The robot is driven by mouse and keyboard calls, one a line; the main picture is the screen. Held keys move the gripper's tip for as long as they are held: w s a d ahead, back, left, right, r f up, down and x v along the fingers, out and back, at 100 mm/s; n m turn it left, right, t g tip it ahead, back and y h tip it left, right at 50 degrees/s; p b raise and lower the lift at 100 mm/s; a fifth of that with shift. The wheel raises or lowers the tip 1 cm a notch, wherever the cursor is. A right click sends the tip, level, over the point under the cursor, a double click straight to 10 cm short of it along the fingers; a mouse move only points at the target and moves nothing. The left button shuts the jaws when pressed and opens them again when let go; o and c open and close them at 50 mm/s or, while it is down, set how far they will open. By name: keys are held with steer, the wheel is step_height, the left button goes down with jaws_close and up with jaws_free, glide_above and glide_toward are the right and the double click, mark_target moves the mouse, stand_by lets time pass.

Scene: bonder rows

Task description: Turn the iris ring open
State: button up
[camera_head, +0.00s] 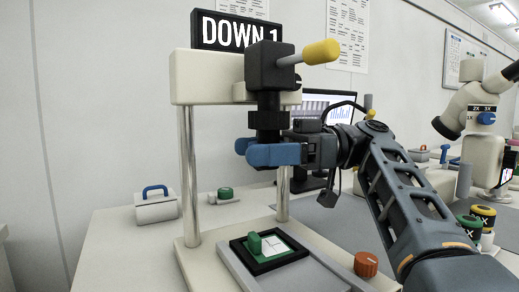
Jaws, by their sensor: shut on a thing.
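The iris ring (268,121) is a dark ring on the vertical black tube below the black head block (272,66). The block hangs at the front of a cream bridge on two metal posts. My gripper (256,149) comes in from the right, level, with its blue fingers at the lower end of the tube. The fingers are shut on the ring, one on the near side and one on the far side. The near finger hides the part between them, so the exact contact and any ring marks cannot be seen.
A yellow-tipped lever (321,52) sticks out right above my wrist. A sign (236,31) reads "DOWN 1". Below lie a black-framed stage (246,262) with a green block and an orange knob (366,264). A monitor (338,104) stands behind; a microscope (480,120) stands right.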

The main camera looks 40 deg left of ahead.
steer(key=shift+s+f, duration=0.1)
stand_by(0.3)
steer(key=o, duration=1)
steer(key=shift+c, duration=0.2)
